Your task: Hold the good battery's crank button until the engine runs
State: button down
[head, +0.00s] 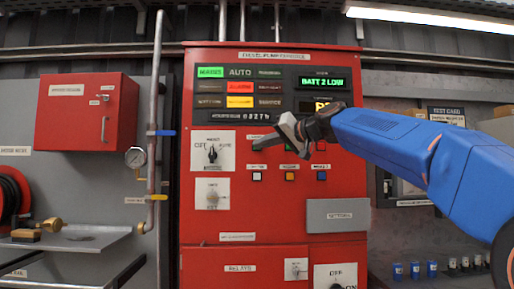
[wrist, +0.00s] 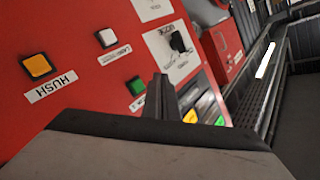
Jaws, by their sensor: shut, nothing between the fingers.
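The red pump controller (head: 230,215) fills the middle of the head view. Its upper display (head: 322,82) reads "BATT 2 LOW"; a lower amber display is partly covered by my gripper. My gripper (head: 265,142) is shut and empty in front of the upper button row, hiding part of it. In the wrist view, the gripper fingers (wrist: 161,92) stand beside a green button (wrist: 137,86) whose label I cannot read. I cannot tell whether they touch the panel. No crank button label is legible.
A white button (head: 257,176), an orange button (head: 289,176) and a blue button (head: 321,176) form the lower row. The orange one reads "HUSH" in the wrist view (wrist: 37,66). A selector switch (head: 212,153) is left of them. A pipe gauge (head: 135,157) is further left.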

jog(key=shift+w+a, duration=0.2)
jog(key=shift+w, duration=1.9)
jog(key=shift+w, duration=0.15)
dwell(0.4)
jog(key=shift+w, duration=0.25)
jog(key=shift+w, duration=0.5)
dwell(0.9)
jog(key=shift+s, duration=0.1)
dwell(1.6)
jog(key=shift+s, duration=0.85)
jog(key=shift+s+d, duration=0.2)
jog(key=shift+s, duration=2.3)
